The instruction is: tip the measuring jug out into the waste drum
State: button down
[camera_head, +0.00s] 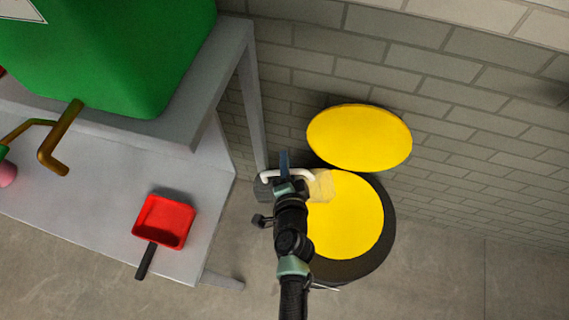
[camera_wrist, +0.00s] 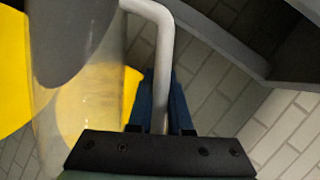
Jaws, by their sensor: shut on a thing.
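The measuring jug (camera_head: 321,186) is clear, with a white handle (camera_head: 304,174). It appears tipped on its side, one end over the left part of the waste drum and the other out to the left. Dark grey matter shows at its left end and in the wrist view (camera_wrist: 68,35); I cannot tell if it is contents. My gripper (camera_head: 285,168) is shut on the white handle, which shows between the blue fingers in the wrist view (camera_wrist: 162,95). The waste drum (camera_head: 387,240) is dark with a yellow round face, partly hidden by my arm and the jug. No pouring stream is visible.
A yellow disc like a raised lid (camera_head: 360,137) stands behind the drum, near the brick wall (camera_head: 440,75). At left, a grey bench (camera_head: 100,215) holds a red scoop (camera_head: 163,221) below a green machine (camera_head: 120,60). A bench post (camera_head: 250,100) is close to my gripper.

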aim_at(326, 171)
jog(key=shift+d+f+b, duration=0.2)
jog(key=shift+f+b, duration=0.1)
jog(key=shift+b, duration=0.25)
jog(key=m+b, duration=0.1)
jog(key=b, duration=0.1)
jog(key=d+y+b, duration=0.1)
jog(key=b, duration=0.2)
jog(key=shift+s+d+f+m+t, duration=0.2)
jog(key=shift+d+f+m+t, duration=0.1)
jog(key=shift+f+m, duration=0.1)
jog(key=b, duration=0.2)
jog(key=d+f+m+b, duration=0.1)
jog(key=b, duration=0.1)
jog(key=d+b, duration=0.1)
jog(key=b, duration=0.1)
jog(key=shift+s+d+f+m+t+y, duration=0.1)
jog(key=shift+s+f+m+t+y, duration=0.2)
jog(key=shift+f+t+y, duration=0.1)
jog(key=shift+s+d+r+m+t+y+b, duration=0.15)
jog(key=shift+d+r+m+t+y+b, duration=0.2)
jog(key=shift+d+m+b, duration=0.4)
jog(key=shift+s+d+r+m+t+y+b, duration=0.15)
jog(key=shift+d+r+m+b, duration=0.3)
jog(key=shift+d, duration=0.55)
jog(key=shift+s+d+r+m+t+y+b, duration=0.1)
jog(key=shift+s+d+r+m+t+b, duration=0.2)
jog(key=shift+d+m+b, duration=0.45)
jog(key=shift+w+d+n, duration=0.1)
jog(key=shift+d+n, duration=0.05)
jog(key=shift+n, duration=0.1)
